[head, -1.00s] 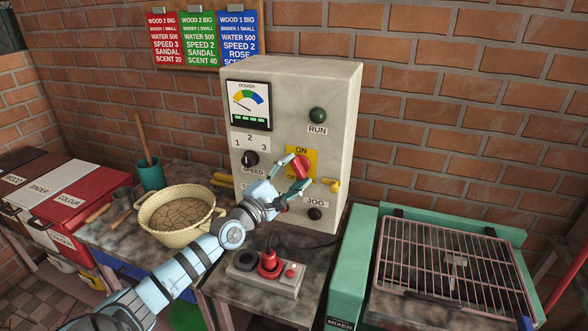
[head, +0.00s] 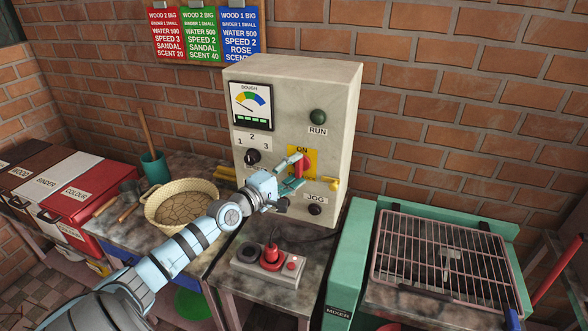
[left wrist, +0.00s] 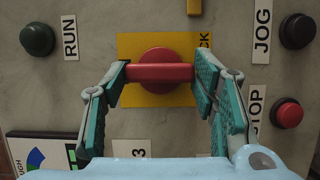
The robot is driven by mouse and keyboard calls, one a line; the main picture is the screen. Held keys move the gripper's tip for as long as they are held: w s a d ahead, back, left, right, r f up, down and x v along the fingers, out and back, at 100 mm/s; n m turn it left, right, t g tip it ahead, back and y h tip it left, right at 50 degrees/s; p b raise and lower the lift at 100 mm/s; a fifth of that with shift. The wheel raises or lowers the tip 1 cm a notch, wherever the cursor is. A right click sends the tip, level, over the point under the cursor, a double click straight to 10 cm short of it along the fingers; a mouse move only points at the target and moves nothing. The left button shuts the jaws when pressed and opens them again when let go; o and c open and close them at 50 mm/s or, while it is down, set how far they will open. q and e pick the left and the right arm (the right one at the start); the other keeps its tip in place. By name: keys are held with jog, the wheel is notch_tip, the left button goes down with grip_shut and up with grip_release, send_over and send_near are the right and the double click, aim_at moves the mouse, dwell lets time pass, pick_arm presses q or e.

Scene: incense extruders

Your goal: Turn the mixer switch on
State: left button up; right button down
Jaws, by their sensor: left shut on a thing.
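The mixer switch is a red rotary handle (head: 304,166) on a yellow plate (head: 292,153) on the front of the grey control box (head: 310,88). My left gripper (head: 299,171) is at the plate, shut on the handle. In the left wrist view the red handle (left wrist: 160,72) lies between both teal finger pads, one at each end. The handle stands about upright on the panel, with one end toward the "ON" label (head: 301,149). My right gripper is not in view.
A green RUN button (head: 318,116) is above, and a dark JOG button (head: 315,209) below. The speed knob (head: 253,157) is to the left. A red STOP button (left wrist: 287,113) shows in the wrist view. A small control pedestal (head: 270,262) and a woven basket (head: 180,204) stand below.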

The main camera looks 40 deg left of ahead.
pick_arm(q)
jog(key=shift+f, duration=0.1)
jog(key=o, duration=1.2)
jog(key=shift+c, duration=0.2)
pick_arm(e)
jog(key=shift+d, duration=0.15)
